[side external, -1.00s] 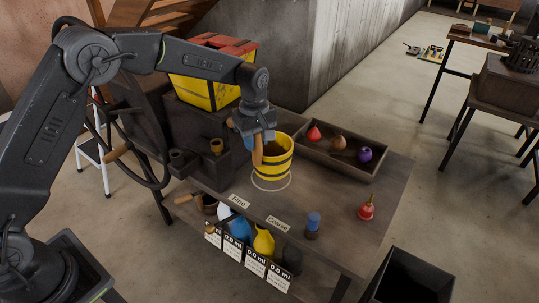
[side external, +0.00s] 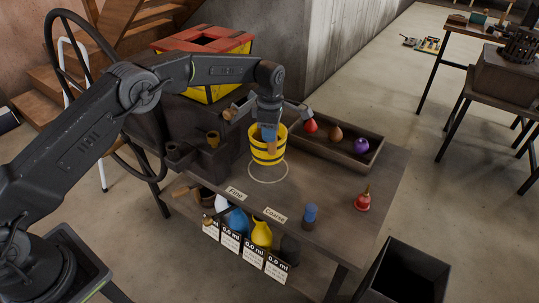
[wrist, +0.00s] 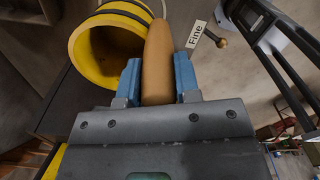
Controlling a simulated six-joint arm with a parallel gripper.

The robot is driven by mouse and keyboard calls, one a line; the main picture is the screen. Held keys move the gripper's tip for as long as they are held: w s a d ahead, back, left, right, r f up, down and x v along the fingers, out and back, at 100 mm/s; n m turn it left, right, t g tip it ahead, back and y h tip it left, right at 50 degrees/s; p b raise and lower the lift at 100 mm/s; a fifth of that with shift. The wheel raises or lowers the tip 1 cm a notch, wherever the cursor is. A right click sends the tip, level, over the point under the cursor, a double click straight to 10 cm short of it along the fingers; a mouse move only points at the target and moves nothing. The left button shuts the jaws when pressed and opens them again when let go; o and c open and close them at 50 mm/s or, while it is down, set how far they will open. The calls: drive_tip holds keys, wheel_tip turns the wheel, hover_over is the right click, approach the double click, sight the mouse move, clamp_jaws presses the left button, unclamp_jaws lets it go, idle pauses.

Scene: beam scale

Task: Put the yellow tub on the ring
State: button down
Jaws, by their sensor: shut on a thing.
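The yellow tub (side external: 267,156) has dark bands and an open top. In the side view it appears at the back part of the thin pale ring (side external: 268,183) on the bench. I cannot tell if its base touches the bench. My gripper (wrist: 158,80) is shut on a tan wooden handle (wrist: 158,55), which stands right beside the tub and seems to belong to it. In the wrist view the tub (wrist: 82,50) is left of the handle, its dark mouth showing. In the side view the handle (side external: 270,147) is in front of the tub.
A wooden tray (side external: 340,152) with red, brown and purple items is at the back right. A blue-topped jar (side external: 310,216) and a red bottle (side external: 362,199) stand on the right. A dark block (side external: 207,152) is close on the left.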

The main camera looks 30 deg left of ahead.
sight(270, 148)
drive_tip(key=shift+f, duration=3.3)
drive_tip(key=c, duration=0.8)
unclamp_jaws()
wheel_tip(270, 148, up, 12)
drive_tip(key=shift+r, duration=0.2)
